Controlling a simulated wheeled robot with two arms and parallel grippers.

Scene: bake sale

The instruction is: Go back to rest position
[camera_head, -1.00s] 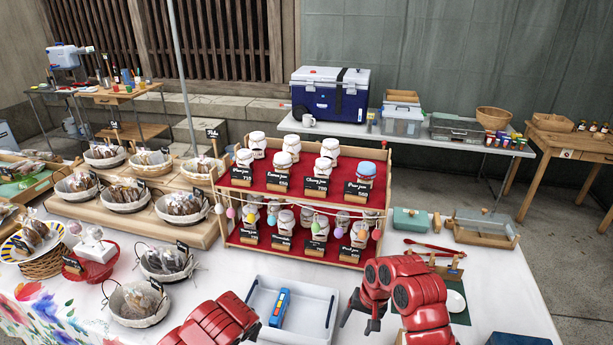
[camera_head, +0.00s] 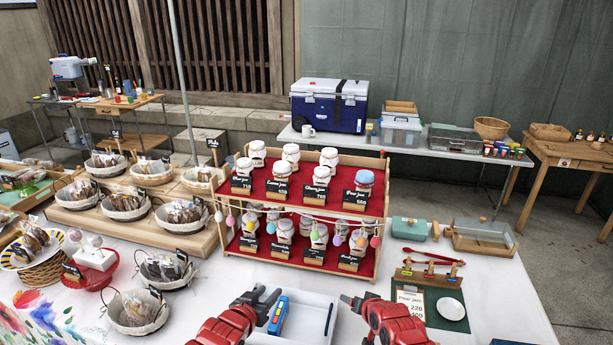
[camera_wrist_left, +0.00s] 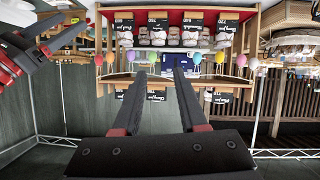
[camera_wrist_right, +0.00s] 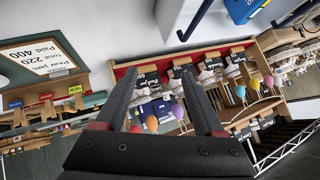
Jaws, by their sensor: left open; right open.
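My left gripper (camera_head: 264,297) is open and empty at the bottom middle of the head view, over the left side of a white tray (camera_head: 325,298). Its two dark fingers stand apart in the left wrist view (camera_wrist_left: 157,72). My right gripper (camera_head: 355,317) is open at the tray's right side, its fingers partly cut off or hidden by the red wrist. Its spread fingers show empty in the right wrist view (camera_wrist_right: 163,72). Both wrist views show the jam stand upside down or tilted.
A blue device (camera_head: 279,316) lies in the tray. The red jam stand (camera_head: 290,198) with several jars is behind it. Baskets of baked goods (camera_head: 136,312) are left.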

